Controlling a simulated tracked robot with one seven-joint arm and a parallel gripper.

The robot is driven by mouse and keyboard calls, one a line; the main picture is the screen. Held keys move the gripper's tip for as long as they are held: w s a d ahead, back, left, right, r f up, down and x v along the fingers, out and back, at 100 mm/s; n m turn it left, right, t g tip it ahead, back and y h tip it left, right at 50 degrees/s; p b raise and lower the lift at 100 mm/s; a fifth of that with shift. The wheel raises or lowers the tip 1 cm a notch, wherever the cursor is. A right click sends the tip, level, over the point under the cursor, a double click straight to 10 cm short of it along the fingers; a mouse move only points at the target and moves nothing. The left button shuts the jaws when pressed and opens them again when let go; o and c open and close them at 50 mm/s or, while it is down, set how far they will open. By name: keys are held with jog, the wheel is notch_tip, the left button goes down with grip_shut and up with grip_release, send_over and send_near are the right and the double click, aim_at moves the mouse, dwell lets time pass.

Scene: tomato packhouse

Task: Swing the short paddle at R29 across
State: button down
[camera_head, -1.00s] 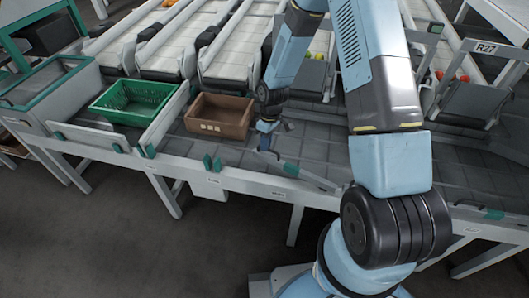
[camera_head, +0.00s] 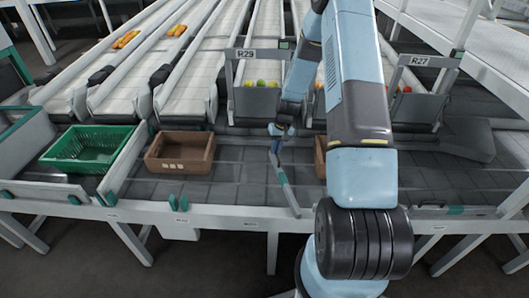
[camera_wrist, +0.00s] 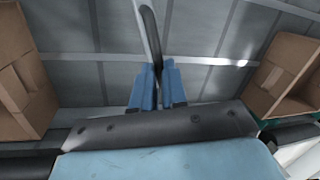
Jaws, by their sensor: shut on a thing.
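The short paddle (camera_head: 286,185) is a thin grey bar standing over the dark roller belt. It runs from the front rail inward, across the belt, below the R29 sign (camera_head: 246,54). My gripper (camera_head: 277,146) is at its inner end, shut on it. In the wrist view the blue fingers (camera_wrist: 157,88) are close together, with the dark paddle edge (camera_wrist: 150,38) running up from between them. The exact contact is partly hidden by the fingers.
A brown crate (camera_head: 182,167) stands on the belt left of the paddle. Another brown crate (camera_head: 320,158) is to the right, partly hidden by my arm. A green crate (camera_head: 88,158) sits further left. Bare belt (camera_head: 235,180) lies between the left crate and the paddle.

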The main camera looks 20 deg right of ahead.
jog(key=s+d+m, duration=0.1)
jog(key=d+m, duration=0.2)
jog(key=d, duration=0.5)
jog(key=shift+s+d+m+t, duration=0.3)
jog(key=shift+s+m+t, duration=0.05)
jog(key=shift+m+t, duration=0.05)
jog(key=shift+d, duration=0.15)
jog(key=c, duration=1.4)
grip_release()
jog(key=shift+s, duration=0.1)
jog(key=shift+o, duration=1.2)
jog(key=shift+a, duration=0.2)
jog(key=w+v, duration=0.1)
jog(key=v, duration=1.2)
jog(key=shift+s+r, duration=0.35)
jog(key=shift+s, duration=0.15)
